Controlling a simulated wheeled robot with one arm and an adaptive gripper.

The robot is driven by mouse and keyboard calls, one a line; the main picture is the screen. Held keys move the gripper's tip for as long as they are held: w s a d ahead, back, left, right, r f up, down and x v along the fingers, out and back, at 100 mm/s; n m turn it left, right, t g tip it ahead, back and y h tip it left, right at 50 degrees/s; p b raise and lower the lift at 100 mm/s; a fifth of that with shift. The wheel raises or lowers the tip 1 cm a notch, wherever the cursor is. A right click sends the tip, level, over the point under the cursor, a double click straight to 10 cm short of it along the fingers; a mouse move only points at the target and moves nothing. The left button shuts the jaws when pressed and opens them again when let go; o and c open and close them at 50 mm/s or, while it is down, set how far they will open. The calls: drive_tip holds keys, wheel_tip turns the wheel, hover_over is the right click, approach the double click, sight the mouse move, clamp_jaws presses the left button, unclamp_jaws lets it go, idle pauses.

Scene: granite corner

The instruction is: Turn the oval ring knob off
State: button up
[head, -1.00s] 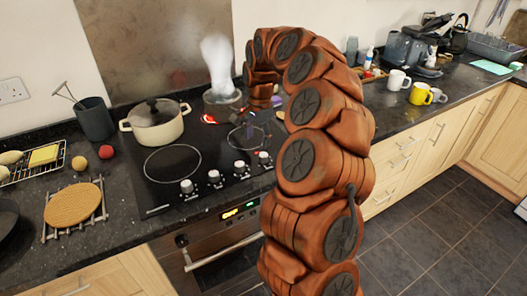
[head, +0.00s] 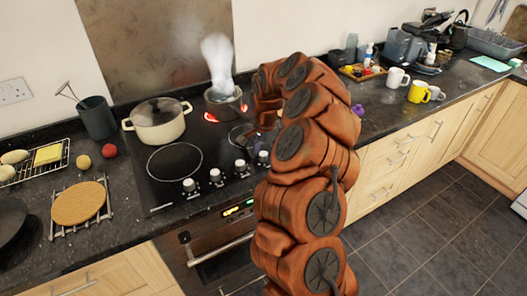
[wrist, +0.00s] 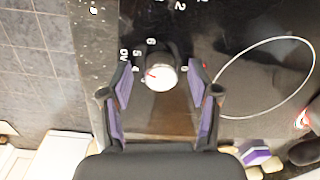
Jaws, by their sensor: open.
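The wrist view shows one white control knob (wrist: 163,78) with a red pointer mark, lying between my gripper's fingers. Printed digits and "OV" sit around its upper left side, and the pointer is turned toward that side. My gripper (wrist: 160,66) is open, with a purple-lined finger on each side of the knob; I cannot tell whether they touch it. In the head view my arm hides most of the gripper near the right end of the knob row, where a knob (head: 263,157) shows. A steaming pot (head: 222,103) stands on a red-glowing ring at the back right of the black hob (head: 200,150).
Several other knobs, including one at the left end (head: 189,185), line the hob's front edge. A lidded cream pot (head: 157,124) stands at the hob's back left. A cork mat (head: 79,203) lies to the left. The oven (head: 215,252) is below.

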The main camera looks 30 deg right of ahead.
drive_tip(key=c, duration=1.2)
drive_tip(key=shift+o, duration=0.2)
drive_tip(key=shift+f+b, duration=0.15)
drive_tip(key=shift+b, duration=0.3)
